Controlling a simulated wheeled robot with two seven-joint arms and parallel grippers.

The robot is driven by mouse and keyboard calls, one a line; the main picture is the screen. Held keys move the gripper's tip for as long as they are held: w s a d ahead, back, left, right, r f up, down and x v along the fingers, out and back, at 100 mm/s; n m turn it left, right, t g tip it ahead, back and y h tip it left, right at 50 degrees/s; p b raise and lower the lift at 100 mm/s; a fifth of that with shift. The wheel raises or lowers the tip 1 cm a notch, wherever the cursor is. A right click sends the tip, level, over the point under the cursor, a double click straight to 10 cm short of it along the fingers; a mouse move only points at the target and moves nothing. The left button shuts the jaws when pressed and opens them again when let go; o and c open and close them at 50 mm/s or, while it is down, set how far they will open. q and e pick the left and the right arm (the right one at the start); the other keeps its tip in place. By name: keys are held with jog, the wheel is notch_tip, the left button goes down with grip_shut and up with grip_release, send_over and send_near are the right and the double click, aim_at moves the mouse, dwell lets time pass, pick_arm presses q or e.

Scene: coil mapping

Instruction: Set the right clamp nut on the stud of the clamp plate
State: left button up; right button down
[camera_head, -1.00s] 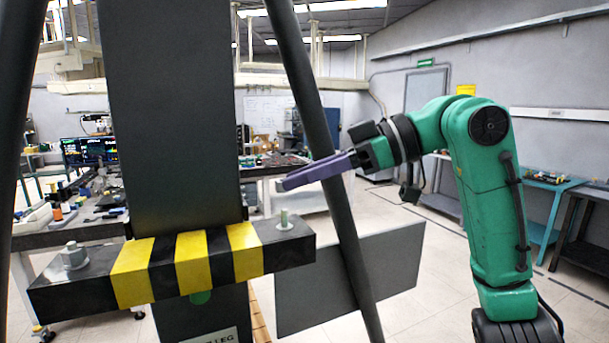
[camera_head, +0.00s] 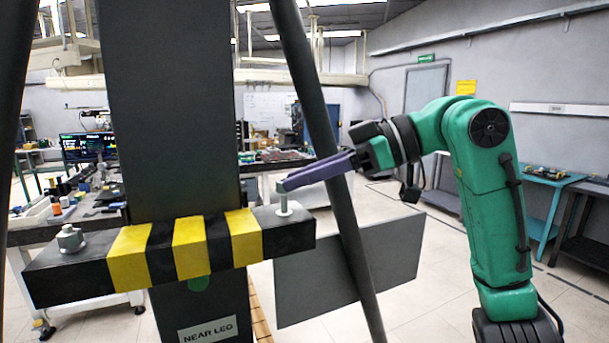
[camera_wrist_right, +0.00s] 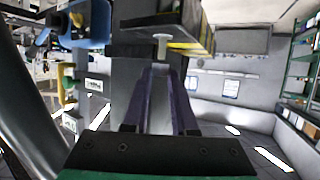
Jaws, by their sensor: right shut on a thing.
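The clamp plate (camera_head: 100,270) is a dark bar with yellow and black stripes across the column. Its right stud (camera_head: 284,203) stands upright with a pale round collar at its base. The stud also shows in the wrist view (camera_wrist_right: 161,48), pointing down in that picture towards my fingertips. My right gripper (camera_head: 284,187) has long purple fingers, which come in from the right at the stud's top. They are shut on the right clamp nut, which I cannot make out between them. Whether it touches the stud is unclear. A nut (camera_head: 70,238) sits on the plate's left end. My left gripper is out of view.
A dark column (camera_head: 170,110) rises behind the plate. A slanted dark leg (camera_head: 315,90) passes close to my right fingers, and a grey panel (camera_head: 350,268) sits below them. A cluttered bench (camera_head: 85,215) stands at the back left.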

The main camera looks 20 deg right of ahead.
jog(key=shift+f+b, duration=0.3)
jog(key=shift+f, duration=0.15)
dwell(0.7)
jog(key=shift+s+a+f+m+t+h, duration=0.1)
jog(key=shift+s+m+t+h, duration=0.1)
jog(key=shift+m+t+h, duration=0.3)
jog(key=shift+s+a+f+m+t+h, duration=0.1)
jog(key=shift+s+m+t+h, duration=0.1)
jog(key=shift+m+t, duration=0.45)
jog(key=m+t+h, duration=0.2)
jog(key=m, duration=0.1)
jog(key=shift+s+a+t+h, duration=0.15)
jog(key=shift+a+t+h, duration=0.1)
jog(key=shift+a+h, duration=0.05)
jog(key=c, duration=0.6)
grip_release()
jog(key=shift+r, duration=0.1)
jog(key=shift+c, duration=0.2)
jog(key=b+v, duration=0.2)
jog(key=v, duration=1.2)
jog(key=shift+d, duration=0.3)
jog(key=shift+s, duration=0.1)
